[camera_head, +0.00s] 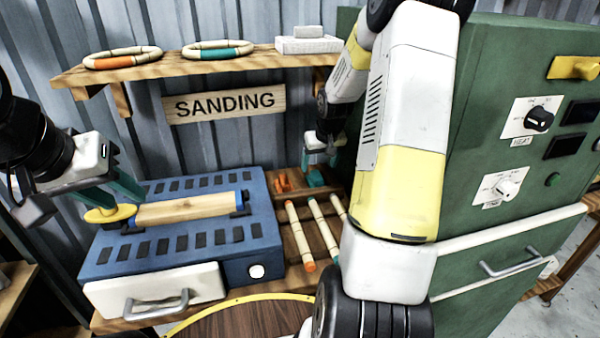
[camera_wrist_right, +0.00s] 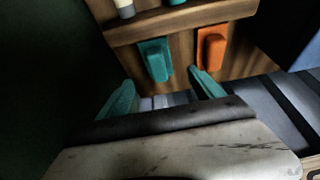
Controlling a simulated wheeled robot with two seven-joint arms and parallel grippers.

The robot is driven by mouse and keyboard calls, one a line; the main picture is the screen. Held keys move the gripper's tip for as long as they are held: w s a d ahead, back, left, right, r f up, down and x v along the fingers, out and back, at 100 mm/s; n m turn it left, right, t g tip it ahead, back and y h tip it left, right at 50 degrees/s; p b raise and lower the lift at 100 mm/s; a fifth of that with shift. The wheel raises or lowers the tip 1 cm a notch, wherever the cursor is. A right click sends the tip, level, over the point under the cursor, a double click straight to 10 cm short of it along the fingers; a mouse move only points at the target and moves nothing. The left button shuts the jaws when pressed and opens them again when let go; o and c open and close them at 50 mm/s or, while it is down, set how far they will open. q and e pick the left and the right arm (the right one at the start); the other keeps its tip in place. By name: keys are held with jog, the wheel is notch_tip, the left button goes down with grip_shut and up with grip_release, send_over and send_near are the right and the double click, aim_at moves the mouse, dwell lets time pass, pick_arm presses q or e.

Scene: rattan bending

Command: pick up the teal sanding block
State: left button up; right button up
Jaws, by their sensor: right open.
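The teal sanding block (camera_head: 314,179) lies on the wooden rack beside the green cabinet; in the right wrist view the block (camera_wrist_right: 155,60) is just beyond my fingertips and lies between their lines. My right gripper (camera_wrist_right: 163,88) is open and empty, its two teal fingers apart. In the head view my right gripper (camera_head: 322,152) is above the block, partly hidden by its arm. An orange block (camera_head: 282,184) lies left of the teal one and also shows in the right wrist view (camera_wrist_right: 211,48).
A blue sanding bench (camera_head: 180,245) holds a wooden piece (camera_head: 185,208). Several rattan poles (camera_head: 300,235) lie on the rack in front of the blocks. The green cabinet (camera_head: 480,130) stands close on the right. A shelf (camera_head: 200,66) with rings is above.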

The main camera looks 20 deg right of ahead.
aim_at(317, 175)
jog(key=x, duration=0.8)
jog(key=shift+w+d+f, duration=0.1)
jog(key=shift+d+f, duration=0.15)
jog(key=shift+f, duration=0.05)
jog(key=c, duration=1.5)
jog(key=shift+r, duration=0.15)
notch_tip(317, 175, up, 7)
jog(key=shift+f, duration=0.2)
jog(key=s+a, duration=0.1)
jog(key=s, duration=1.7)
jog(key=shift+r, duration=0.1)
